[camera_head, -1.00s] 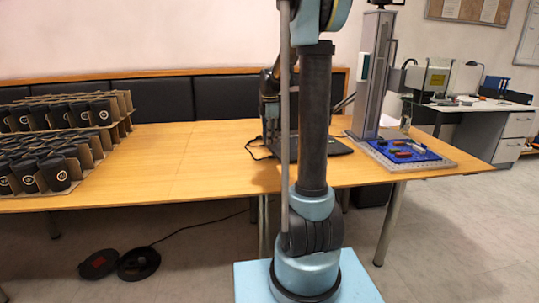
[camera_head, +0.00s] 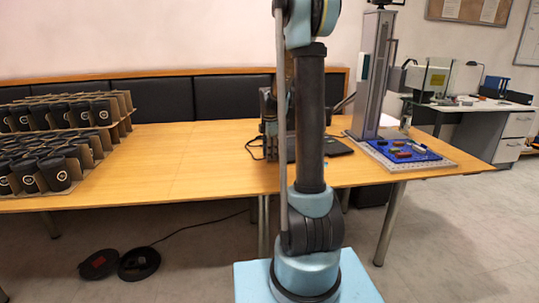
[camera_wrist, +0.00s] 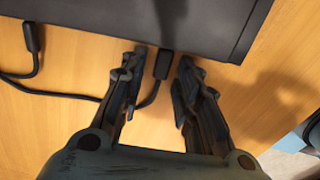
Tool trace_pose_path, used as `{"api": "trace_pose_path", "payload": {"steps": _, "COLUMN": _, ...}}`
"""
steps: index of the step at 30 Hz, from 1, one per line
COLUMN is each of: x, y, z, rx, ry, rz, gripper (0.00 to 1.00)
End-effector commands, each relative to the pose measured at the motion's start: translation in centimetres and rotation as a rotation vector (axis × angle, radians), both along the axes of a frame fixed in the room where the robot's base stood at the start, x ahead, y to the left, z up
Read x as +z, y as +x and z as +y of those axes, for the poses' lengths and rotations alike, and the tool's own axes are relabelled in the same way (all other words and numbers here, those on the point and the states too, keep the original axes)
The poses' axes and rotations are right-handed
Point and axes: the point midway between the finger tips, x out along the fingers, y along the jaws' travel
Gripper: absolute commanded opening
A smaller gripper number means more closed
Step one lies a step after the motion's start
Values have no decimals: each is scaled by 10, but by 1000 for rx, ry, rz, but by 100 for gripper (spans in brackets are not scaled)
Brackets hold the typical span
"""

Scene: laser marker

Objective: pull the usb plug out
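The black laptop (camera_wrist: 200,20) lies on the wooden table, its edge across the top of the wrist view; part of it also shows in the head view (camera_head: 337,147). A black plug (camera_wrist: 163,64) meets the laptop's edge, its cable curving down to the left. A second black plug (camera_wrist: 33,38) meets the edge further left. I cannot tell by shape which is the USB plug. My gripper (camera_wrist: 156,72) is open, with its fingertips on either side of the first plug and visible gaps between. In the head view my arm hides much of this spot.
A grey column machine (camera_head: 372,75) stands right of the laptop, with a blue mat (camera_head: 393,160) of small parts before it. Racks of black cups (camera_head: 60,150) fill the table's left end. The table's middle (camera_head: 190,160) is clear.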

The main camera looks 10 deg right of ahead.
Motion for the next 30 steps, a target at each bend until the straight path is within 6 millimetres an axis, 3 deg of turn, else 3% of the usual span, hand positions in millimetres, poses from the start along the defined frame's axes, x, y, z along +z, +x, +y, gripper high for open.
{"api": "trace_pose_path", "payload": {"steps": 1, "x": 0, "y": 0, "z": 0, "rx": 0, "ry": 0, "rz": 0, "gripper": 12}}
{"api": "trace_pose_path", "payload": {"steps": 3, "x": 0, "y": 0, "z": 0, "rx": 0, "ry": 0, "rz": 0, "gripper": 0}}
{"api": "trace_pose_path", "payload": {"steps": 10, "x": 0, "y": 0, "z": 3, "rx": 1, "ry": 0, "rz": -1, "gripper": 0}}
{"api": "trace_pose_path", "payload": {"steps": 18, "x": 0, "y": -4, "z": 26, "rx": 3, "ry": 0, "rz": 0, "gripper": 0}}
{"api": "trace_pose_path", "payload": {"steps": 26, "x": 0, "y": -5, "z": 27, "rx": 1, "ry": 2, "rz": 0, "gripper": 0}}
{"api": "trace_pose_path", "payload": {"steps": 27, "x": 0, "y": -5, "z": 27, "rx": 1, "ry": 2, "rz": 0, "gripper": 22}}
{"api": "trace_pose_path", "payload": {"steps": 29, "x": 0, "y": -5, "z": 26, "rx": 1, "ry": 2, "rz": 0, "gripper": 34}}
{"api": "trace_pose_path", "payload": {"steps": 30, "x": 0, "y": -5, "z": 26, "rx": 1, "ry": 1, "rz": 0, "gripper": 34}}
